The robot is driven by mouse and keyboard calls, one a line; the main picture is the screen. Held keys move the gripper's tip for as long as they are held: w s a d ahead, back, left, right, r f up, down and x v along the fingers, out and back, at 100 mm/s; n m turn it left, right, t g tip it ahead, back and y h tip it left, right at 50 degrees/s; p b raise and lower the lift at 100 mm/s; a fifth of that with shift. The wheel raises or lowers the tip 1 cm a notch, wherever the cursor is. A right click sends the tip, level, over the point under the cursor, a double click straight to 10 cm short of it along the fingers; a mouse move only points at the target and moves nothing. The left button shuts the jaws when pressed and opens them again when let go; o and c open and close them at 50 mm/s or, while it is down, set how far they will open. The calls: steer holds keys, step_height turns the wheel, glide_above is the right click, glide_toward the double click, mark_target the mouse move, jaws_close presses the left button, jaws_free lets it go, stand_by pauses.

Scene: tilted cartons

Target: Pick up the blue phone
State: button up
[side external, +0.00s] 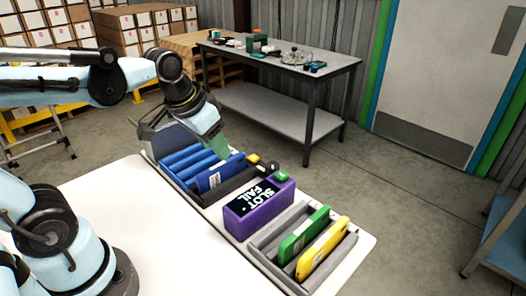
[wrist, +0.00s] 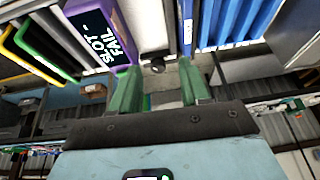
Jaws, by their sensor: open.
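The blue phone (side external: 222,178) stands tilted in the right part of a grey rack with blue slots (side external: 184,160) in the side view. A white label shows on its face. In the wrist view, a blue edge with a white patch, likely the phone (wrist: 187,25), lies beyond the right finger. My gripper (side external: 217,143) is above the back edge of this rack, near the phone. Its green fingers (wrist: 160,88) are apart with nothing held between them. I cannot tell the exact gap between fingers and phone.
A purple box (side external: 238,224) with a "SLOT FAIL" screen stands right of the blue rack. Beyond it, a grey rack (side external: 262,258) holds a green phone (side external: 303,234) and a yellow phone (side external: 322,248). Small knobs (side external: 262,163) sit behind. The white table's (side external: 150,230) near part is clear.

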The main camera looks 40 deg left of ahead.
mark_target(220, 164)
steer(key=w+a+g, duration=0.4)
steer(key=a+g, duration=0.1)
steer(key=shift+w+f, duration=0.2)
steer(key=shift+f, duration=5.75)
steer(key=shift+c, duration=0.3)
jaws_close()
steer(key=shift+r, duration=0.2)
